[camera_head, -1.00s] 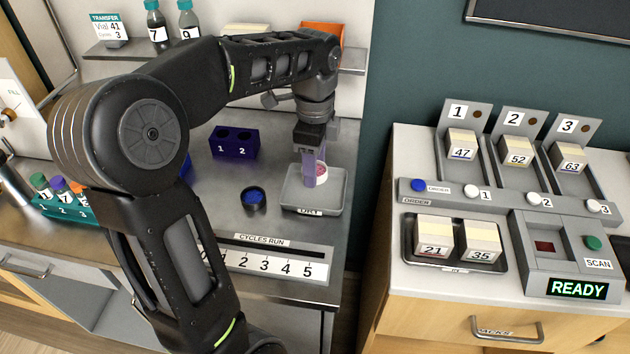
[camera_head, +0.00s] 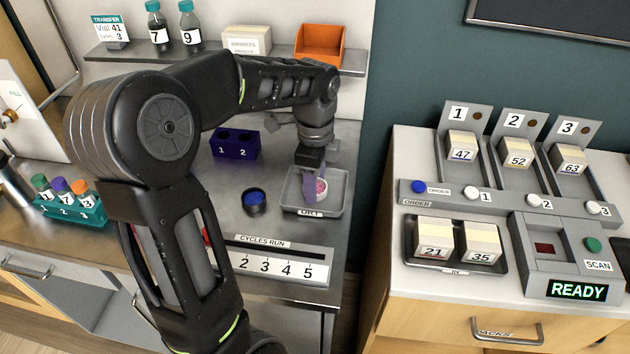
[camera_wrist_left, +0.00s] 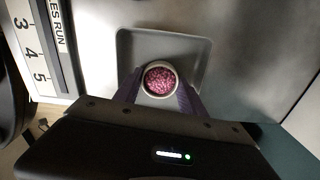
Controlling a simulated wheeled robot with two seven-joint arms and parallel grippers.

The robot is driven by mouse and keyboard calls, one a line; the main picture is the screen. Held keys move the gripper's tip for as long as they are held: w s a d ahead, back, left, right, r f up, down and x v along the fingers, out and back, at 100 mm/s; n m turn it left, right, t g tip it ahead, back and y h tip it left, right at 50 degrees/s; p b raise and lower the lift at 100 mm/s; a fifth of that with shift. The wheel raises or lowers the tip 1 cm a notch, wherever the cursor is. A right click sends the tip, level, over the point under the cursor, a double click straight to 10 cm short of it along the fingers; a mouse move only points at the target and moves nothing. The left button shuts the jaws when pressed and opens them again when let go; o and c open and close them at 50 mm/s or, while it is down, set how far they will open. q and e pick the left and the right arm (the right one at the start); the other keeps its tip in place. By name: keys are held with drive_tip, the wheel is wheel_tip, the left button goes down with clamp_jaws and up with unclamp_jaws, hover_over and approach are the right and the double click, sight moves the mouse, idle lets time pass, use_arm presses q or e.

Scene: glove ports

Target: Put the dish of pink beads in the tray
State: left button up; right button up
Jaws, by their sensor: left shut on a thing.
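The dish of pink beads (camera_head: 320,186) is a small round white dish, seen over the grey tray (camera_head: 337,205) on the steel bench. My left gripper (camera_head: 312,188) comes down from above with its purple fingers shut on the dish. In the left wrist view the dish (camera_wrist_left: 160,80) sits between the two fingertips (camera_wrist_left: 160,90), upright and full of beads, inside the outline of the tray (camera_wrist_left: 125,48). I cannot tell whether the dish's bottom touches the tray floor. My right gripper is not in view.
A dish of blue beads (camera_head: 254,200) stands left of the tray. A dark blue two-hole block (camera_head: 234,144) stands behind it. The cycles-run strip (camera_head: 275,263) lies along the front. An orange bin (camera_head: 320,44) sits on the shelf above.

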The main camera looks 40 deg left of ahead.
use_arm(q)
drive_tip(key=shift+f, duration=0.2)
drive_tip(key=o, duration=1.3)
drive_tip(key=shift+r, duration=0.15)
drive_tip(key=shift+r+p, duration=0.8)
drive_tip(key=shift+r, duration=5.3)
